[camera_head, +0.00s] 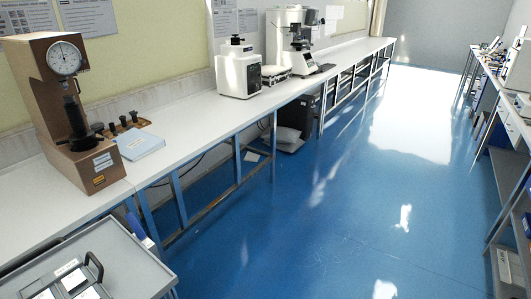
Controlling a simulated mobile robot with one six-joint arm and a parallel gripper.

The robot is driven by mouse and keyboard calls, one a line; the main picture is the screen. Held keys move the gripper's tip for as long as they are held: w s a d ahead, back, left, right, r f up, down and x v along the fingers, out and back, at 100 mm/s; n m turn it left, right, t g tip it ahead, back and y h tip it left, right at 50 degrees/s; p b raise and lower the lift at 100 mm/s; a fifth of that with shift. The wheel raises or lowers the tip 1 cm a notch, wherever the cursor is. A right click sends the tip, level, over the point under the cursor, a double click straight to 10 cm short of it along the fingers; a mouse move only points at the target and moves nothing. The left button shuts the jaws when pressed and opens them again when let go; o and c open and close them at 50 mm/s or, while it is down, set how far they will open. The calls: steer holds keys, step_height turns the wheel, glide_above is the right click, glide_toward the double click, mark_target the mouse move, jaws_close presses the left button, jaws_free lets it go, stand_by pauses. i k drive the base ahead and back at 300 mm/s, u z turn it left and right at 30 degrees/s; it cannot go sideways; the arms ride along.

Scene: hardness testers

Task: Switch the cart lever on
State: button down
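A grey cart (137,271) shows in the bottom left corner, beside the long white bench. Only its top and part of its right side are in frame. A dark case or device with a black handle (94,266) and light labelled panels lies on the cart top. A blue upright piece (140,227) stands at the cart's far right edge; I cannot tell whether it is the lever. No lever can be made out for certain, nor its position. My gripper is not in view.
A brown hardness tester (93,170) with a dial stands on the bench (185,118), with a blue booklet (139,145) beside it. White testers (239,70) stand farther along. The blue floor (310,220) is clear between this bench and the right-hand benches (513,118).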

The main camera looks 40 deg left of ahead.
mark_target(132, 221)
steer(key=z, duration=0.95)
steer(key=k, duration=0.15)
steer(key=u, duration=3.25)
steer(key=k, duration=0.25)
steer(key=u, duration=2.15)
steer(key=i, duration=0.35)
steer(key=z, duration=0.1)
